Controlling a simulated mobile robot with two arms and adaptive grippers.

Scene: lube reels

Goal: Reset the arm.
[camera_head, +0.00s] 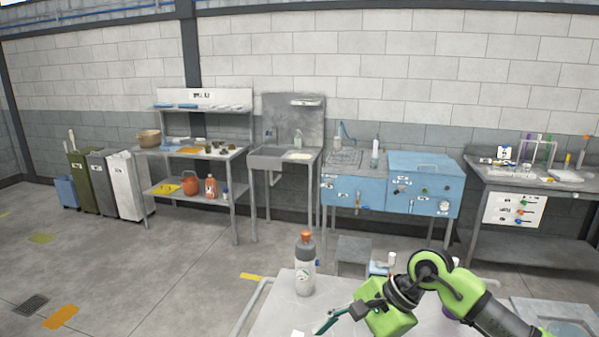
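My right arm comes in from the lower right, green and black. Its gripper (350,311) points left, low over the pale table (272,312) in front of me. A thin dark teal piece (329,320) shows at its tip; I cannot tell whether it is a finger or a held thing. Whether the gripper is open or shut does not show clearly. My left arm and gripper are not in view.
A grey bottle with an orange cap (305,265) stands upright on the table, left of the gripper. A small white-topped container (391,261) is behind my arm. Bins (120,185), a sink (283,157) and blue machines (425,186) line the wall. Floor at left is open.

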